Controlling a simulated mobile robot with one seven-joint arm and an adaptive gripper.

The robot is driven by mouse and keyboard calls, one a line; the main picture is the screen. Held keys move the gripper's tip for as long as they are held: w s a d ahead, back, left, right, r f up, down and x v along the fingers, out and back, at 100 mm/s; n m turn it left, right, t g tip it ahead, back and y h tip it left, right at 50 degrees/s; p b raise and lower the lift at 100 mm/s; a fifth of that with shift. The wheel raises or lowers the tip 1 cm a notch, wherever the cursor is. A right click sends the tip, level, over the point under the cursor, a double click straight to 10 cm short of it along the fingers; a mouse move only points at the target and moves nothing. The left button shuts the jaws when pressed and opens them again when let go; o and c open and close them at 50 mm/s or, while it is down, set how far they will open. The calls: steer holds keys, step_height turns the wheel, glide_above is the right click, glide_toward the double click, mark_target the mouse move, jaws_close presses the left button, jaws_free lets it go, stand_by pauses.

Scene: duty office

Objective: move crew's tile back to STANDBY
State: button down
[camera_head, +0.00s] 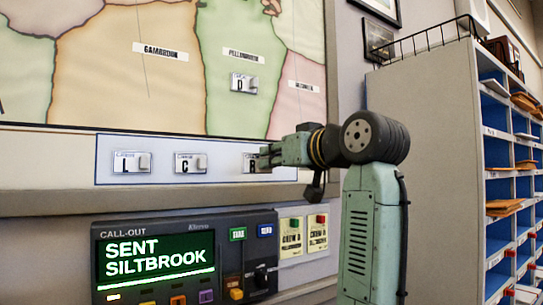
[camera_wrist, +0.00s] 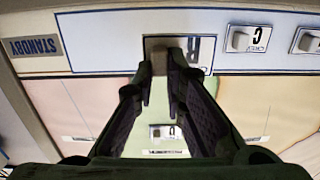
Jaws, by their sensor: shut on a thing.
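My gripper (camera_head: 268,157) is shut on the tile lettered R (camera_wrist: 205,50), at the right part of the white, blue-edged strip (camera_head: 222,180) under the wall map. In the wrist view my fingertips (camera_wrist: 168,58) close on the tile's grip, which they partly hide. The R tile lies over the strip; I cannot tell whether it touches it. Tiles L (camera_head: 131,163) and C (camera_head: 190,163) sit on the strip to its left. Tile D (camera_head: 244,83) is on the green map area, under the PELLINBROOK label. The STANDBY label (camera_wrist: 33,47) shows beside the strip in the wrist view.
A call-out console (camera_head: 185,255) below the strip reads "SENT SILTBROOK". A shelf unit (camera_head: 425,150) with blue compartments and envelopes stands at the right. The strip between C and R is bare.

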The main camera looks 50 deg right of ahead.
steer(key=x, duration=0.2)
steer(key=p+x, duration=0.1)
steer(key=x, duration=0.3)
steer(key=shift+r+p, duration=0.3)
steer(key=shift+p, duration=0.1)
steer(key=shift+w+d+f+p, duration=0.2)
steer(key=shift+w+p, duration=0.1)
steer(key=shift+w, duration=0.35)
steer(key=shift+w+p, duration=0.25)
steer(key=shift+p, duration=0.2)
stand_by(0.6)
steer(key=c, duration=1.6)
jaws_free()
steer(key=shift+o, duration=0.2)
glide_toward(259, 157)
steer(key=shift+w+d, duration=1.05)
steer(key=shift+d, duration=0.2)
